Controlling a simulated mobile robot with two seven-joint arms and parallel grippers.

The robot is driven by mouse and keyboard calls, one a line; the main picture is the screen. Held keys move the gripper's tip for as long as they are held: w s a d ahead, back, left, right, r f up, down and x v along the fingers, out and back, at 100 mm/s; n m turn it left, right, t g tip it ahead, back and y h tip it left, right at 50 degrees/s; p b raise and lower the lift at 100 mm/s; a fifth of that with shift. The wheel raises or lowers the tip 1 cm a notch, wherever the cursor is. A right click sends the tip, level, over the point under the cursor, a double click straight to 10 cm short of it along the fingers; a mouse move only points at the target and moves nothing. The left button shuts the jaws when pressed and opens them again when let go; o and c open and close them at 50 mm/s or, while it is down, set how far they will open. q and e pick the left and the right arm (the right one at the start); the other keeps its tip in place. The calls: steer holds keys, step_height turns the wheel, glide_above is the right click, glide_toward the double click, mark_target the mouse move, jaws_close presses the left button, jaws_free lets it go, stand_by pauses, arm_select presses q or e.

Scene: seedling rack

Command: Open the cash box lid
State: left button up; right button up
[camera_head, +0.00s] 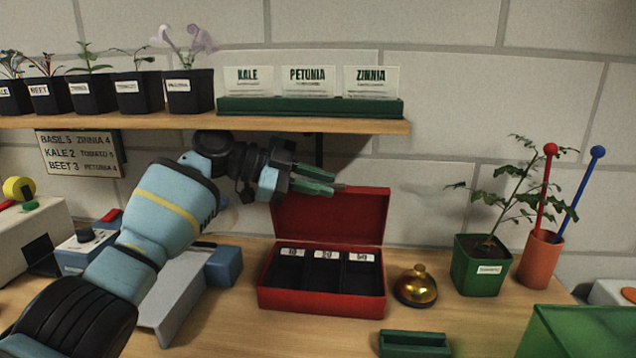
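The red cash box (320,301) stands on the wooden counter. Its lid (331,221) is raised and stands roughly upright at the back. Inside are several dark compartments with white labels, three of them readable as 10, 20 and 50. My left gripper (334,185) is at the lid's top edge, its green fingers pointing right. A small dark piece shows by the fingertips, perhaps a tab on the lid. The fingers look slightly apart; whether they touch or grip the lid I cannot tell. My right gripper is not in view.
A brass bell (415,286) stands just right of the box, with a green plant pot (479,266) and terracotta pot (540,260) beyond. A green holder (414,344) lies in front. A shelf (270,124) with seedlings and cards hangs above my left gripper.

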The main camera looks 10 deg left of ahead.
arm_select(q)
steer(key=shift+o, duration=1.1)
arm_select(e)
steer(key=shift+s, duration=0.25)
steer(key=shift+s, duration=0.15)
arm_select(q)
steer(key=shift+s, duration=0.1)
